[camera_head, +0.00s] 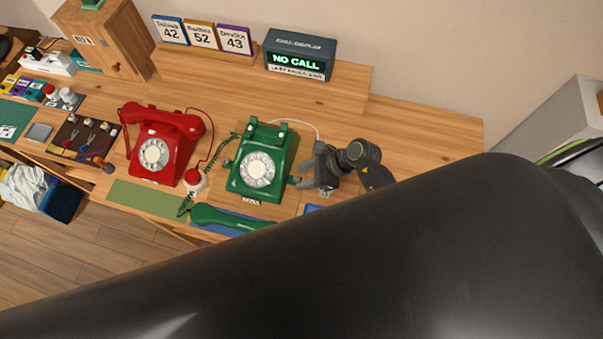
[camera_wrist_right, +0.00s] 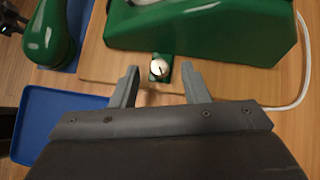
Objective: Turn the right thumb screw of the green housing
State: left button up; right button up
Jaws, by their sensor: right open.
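The green housing (camera_head: 270,137) is a green dial phone on the wooden table, with its dial facing up. Its right thumb screw shows in the wrist view as a silver knob (camera_wrist_right: 160,67) on a small green bracket at the housing's edge. My right gripper (camera_head: 303,174) is just right of the housing in the head view. In the wrist view its two fingers (camera_wrist_right: 160,74) are open, with the knob between and slightly beyond the tips, and no contact visible. The green handset (camera_head: 228,219) lies off the housing, on a blue mat. My left gripper is not in view.
A red phone (camera_head: 164,145) stands left of the green housing. A blue tray (camera_wrist_right: 62,115) lies near the handset in the wrist view. A white cable (camera_wrist_right: 303,75) curves past the housing. A dark link of mine covers much of the head view's lower part.

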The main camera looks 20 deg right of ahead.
jog(key=shift+w+a+f, duration=0.15)
jog(key=shift+a+f, duration=0.3)
grip_shut()
dwell(0.3)
jog(key=m+t+p, duration=0.1)
jog(key=m+t+h+p, duration=0.1)
jog(key=m, duration=0.1)
jog(key=shift+s+a+r, duration=0.1)
jog(key=shift+s+r, duration=0.05)
jog(key=shift+s, duration=0.05)
jog(key=m+t+h+p, duration=0.1)
jog(key=m+h+p, duration=0.1)
jog(key=m, duration=0.1)
jog(key=shift+s+a+t, duration=0.1)
jog(key=shift+a+t, duration=0.05)
jog(key=shift+t, duration=0.25)
jog(key=shift+a+m+t+h+p, duration=0.15)
jog(key=shift+m+t+h+p, duration=0.35)
jog(key=shift+m+h, duration=0.8)
jog(key=shift+s+m, duration=0.1)
jog(key=shift+m, duration=0.4)
